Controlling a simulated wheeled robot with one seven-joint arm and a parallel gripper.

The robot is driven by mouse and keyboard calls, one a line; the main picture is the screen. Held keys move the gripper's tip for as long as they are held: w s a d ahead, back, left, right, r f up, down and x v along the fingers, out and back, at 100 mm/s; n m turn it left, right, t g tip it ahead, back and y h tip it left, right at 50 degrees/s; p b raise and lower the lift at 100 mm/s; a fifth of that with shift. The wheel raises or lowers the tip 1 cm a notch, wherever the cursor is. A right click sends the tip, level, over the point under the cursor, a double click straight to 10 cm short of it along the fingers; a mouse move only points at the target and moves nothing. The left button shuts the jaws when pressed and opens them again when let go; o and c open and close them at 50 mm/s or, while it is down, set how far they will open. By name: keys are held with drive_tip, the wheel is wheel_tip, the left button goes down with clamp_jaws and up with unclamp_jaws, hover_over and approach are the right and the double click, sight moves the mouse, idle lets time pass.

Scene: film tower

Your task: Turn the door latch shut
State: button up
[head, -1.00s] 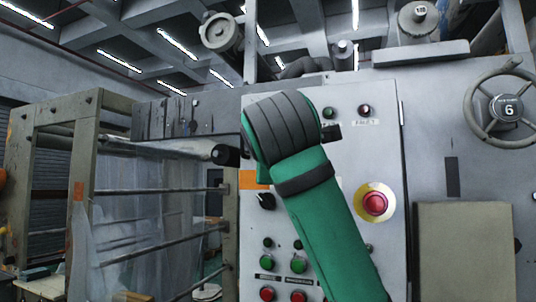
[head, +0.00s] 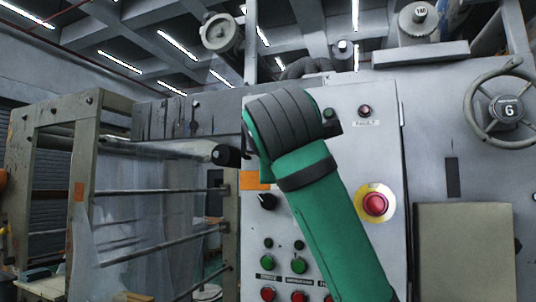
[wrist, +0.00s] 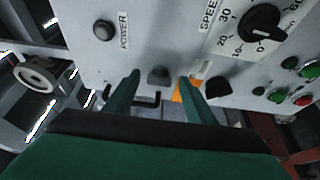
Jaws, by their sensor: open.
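The cabinet door (head: 345,100) is a pale grey panel in the head view. A small dark knob (wrist: 158,74), which looks like the door latch, sits on the panel in the wrist view. My gripper (wrist: 158,78) is open, with one green finger on each side of this knob. I cannot tell whether the fingers touch it or which way it is turned. In the head view my green arm covers the latch and the gripper.
A black selector (head: 266,201), green buttons (head: 298,264) and a red stop button (head: 375,204) are close by on the panel. A speed dial (wrist: 262,24) shows in the wrist view. A roller frame (head: 86,180) stands left; a handwheel (head: 508,108) is at right.

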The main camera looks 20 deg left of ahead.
drive_tip(key=v, duration=1)
drive_tip(key=shift+s, duration=0.4)
drive_tip(key=shift+w+d, duration=0.1)
drive_tip(key=shift+d, duration=0.05)
